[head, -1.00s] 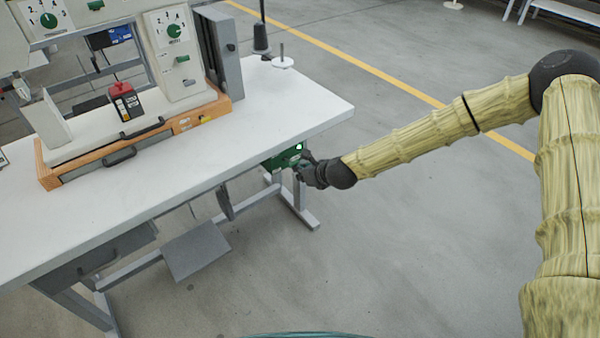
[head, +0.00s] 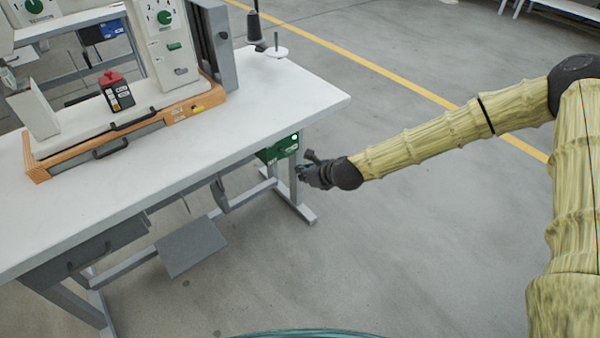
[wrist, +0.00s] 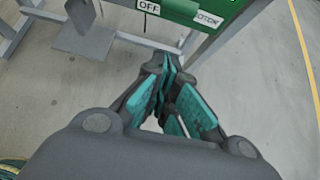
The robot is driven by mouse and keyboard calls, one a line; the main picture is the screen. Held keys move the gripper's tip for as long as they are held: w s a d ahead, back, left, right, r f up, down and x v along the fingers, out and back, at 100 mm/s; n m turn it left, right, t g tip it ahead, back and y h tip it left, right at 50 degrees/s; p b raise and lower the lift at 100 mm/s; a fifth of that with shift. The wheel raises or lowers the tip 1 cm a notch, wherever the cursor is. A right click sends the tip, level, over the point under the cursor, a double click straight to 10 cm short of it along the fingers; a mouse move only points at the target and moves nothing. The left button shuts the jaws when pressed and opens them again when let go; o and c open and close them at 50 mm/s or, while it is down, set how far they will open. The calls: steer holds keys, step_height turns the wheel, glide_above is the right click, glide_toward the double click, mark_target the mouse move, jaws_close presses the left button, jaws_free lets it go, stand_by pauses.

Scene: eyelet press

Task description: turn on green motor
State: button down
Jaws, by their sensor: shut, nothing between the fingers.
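The green motor switch box (head: 278,149) is mounted under the right end of the white table. A small bright green light shows on its upper right. In the wrist view the green box (wrist: 180,10) is at the top edge, with a white "OFF" label (wrist: 149,7) and a "MOTOR" label (wrist: 208,18) partly readable. Its upper part is cut off. My gripper (head: 301,170) is just right of and slightly below the box, apart from it. In the wrist view my gripper (wrist: 172,68) has its teal-padded fingers shut with nothing between them, below the box.
The white table (head: 290,100) carries an eyelet press (head: 165,60) with a red-topped control (head: 115,90). A table leg (head: 295,190) stands below the box. A grey pedal plate (head: 190,247) hangs under the table. The floor to the right is clear.

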steer(key=v, duration=0.7)
steer(key=shift+r, duration=0.35)
